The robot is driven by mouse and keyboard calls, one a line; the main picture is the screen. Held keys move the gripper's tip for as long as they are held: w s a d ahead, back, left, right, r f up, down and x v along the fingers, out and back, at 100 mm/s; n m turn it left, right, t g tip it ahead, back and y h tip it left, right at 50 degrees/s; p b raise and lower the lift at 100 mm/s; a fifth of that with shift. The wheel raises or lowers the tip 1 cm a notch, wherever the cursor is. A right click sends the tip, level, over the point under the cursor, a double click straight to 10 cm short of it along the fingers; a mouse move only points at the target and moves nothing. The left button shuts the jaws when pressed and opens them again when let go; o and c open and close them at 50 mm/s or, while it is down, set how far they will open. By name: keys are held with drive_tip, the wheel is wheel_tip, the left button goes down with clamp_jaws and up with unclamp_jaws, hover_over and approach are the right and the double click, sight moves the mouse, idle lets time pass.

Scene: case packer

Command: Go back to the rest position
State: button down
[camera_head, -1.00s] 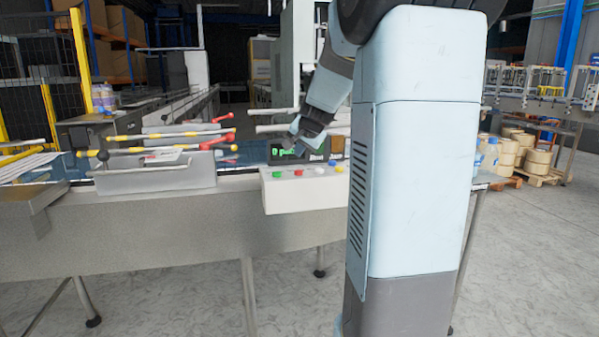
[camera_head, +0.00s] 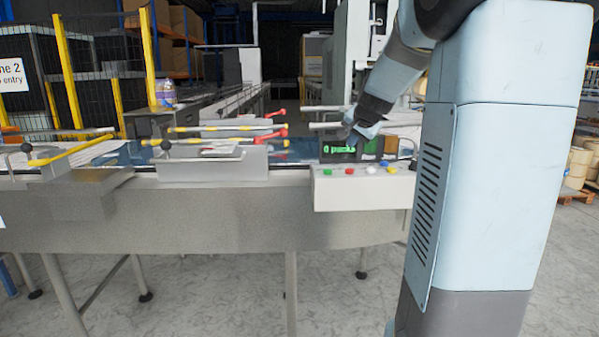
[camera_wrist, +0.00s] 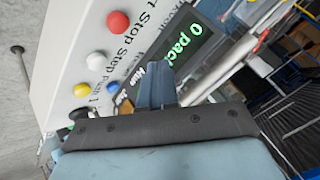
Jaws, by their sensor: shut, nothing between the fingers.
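My gripper (camera_head: 353,136) hangs from my arm in front of the panel's display, with its fingers pointing down and left. In the wrist view my gripper (camera_wrist: 153,75) shows its fingers together and empty, over the panel. The white control panel (camera_head: 362,190) carries several coloured buttons. A dark display (camera_head: 340,150) behind them reads "0 packs" in green; it shows in the wrist view too (camera_wrist: 188,50). In the wrist view a red button (camera_wrist: 118,22) and a blue button (camera_wrist: 113,89) lie left of the fingers. I cannot tell whether the fingers touch anything.
A steel conveyor table (camera_head: 210,220) runs across the front. A grey metal box (camera_head: 213,168) with yellow-banded rods behind it stands left of the panel. A yellow-posted mesh fence (camera_head: 95,75) is at the back left. The floor (camera_head: 200,315) in front looks clear.

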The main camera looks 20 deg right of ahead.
drive_tip(key=s+a+f+n+g, duration=0.1)
drive_tip(key=s+a+n, duration=0.2)
drive_tip(key=s+a, duration=0.4)
drive_tip(key=s+a+f+n+g+y, duration=0.1)
drive_tip(key=s+a+n, duration=0.3)
drive_tip(key=s, duration=1)
drive_tip(key=s+a+f+n+g, duration=0.1)
drive_tip(key=s+a+f+n, duration=0.2)
drive_tip(key=s+a, duration=0.6)
drive_tip(key=shift+s+a+n+y, duration=0.3)
drive_tip(key=shift+s+n+y, duration=0.1)
drive_tip(key=shift+s, duration=0.85)
